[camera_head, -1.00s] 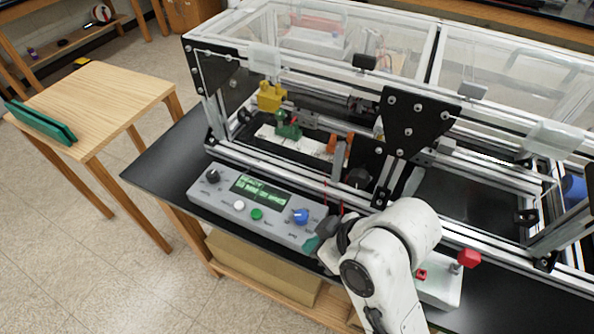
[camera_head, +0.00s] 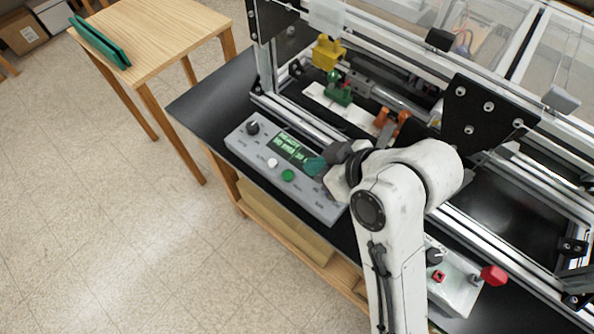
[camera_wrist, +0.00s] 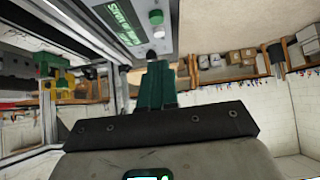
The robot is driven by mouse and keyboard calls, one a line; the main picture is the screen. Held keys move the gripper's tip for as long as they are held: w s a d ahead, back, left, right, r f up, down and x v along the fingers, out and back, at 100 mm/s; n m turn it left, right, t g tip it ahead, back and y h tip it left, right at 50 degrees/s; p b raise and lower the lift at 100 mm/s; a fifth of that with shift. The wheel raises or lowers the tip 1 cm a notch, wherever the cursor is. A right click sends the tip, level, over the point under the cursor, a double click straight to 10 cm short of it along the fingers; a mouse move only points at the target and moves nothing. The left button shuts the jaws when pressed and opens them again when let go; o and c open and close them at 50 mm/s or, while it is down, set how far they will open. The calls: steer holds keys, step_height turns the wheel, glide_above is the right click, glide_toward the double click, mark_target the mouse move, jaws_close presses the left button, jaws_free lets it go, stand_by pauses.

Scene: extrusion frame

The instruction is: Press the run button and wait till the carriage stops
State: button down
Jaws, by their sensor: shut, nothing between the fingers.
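The grey control box (camera_head: 258,150) lies on the black bench top, with a green-lit display (camera_head: 291,147), a black knob (camera_head: 252,128), a white button (camera_head: 272,163) and a green button (camera_head: 288,175). My gripper (camera_head: 314,166) is shut and empty, its green fingertips just right of the green button and over the box's right part. The blue knob is hidden behind it. In the wrist view the gripper fingers (camera_wrist: 156,85) point at the box, near the white button and green button (camera_wrist: 156,17). I cannot tell whether they touch. Inside the frame are a yellow block (camera_head: 328,52), a green part (camera_head: 339,92) and orange parts (camera_head: 390,122).
The aluminium extrusion frame (camera_head: 300,120) stands directly behind the box. A white box with a red button (camera_head: 493,275) is at lower right. A wooden table (camera_head: 165,40) with a green object (camera_head: 99,42) stands at upper left. The floor at left is clear.

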steer(key=p, duration=0.1)
glide_above(287, 174)
steer(key=s+d, duration=0.2)
step_height(287, 174, down, 5)
steer(key=shift+d+r, duration=0.15)
step_height(287, 174, down, 2)
steer(key=shift+w+f+p, duration=0.1)
steer(key=shift+f+p, duration=0.15)
steer(key=shift+p, duration=0.05)
steer(key=shift+f, duration=0.9)
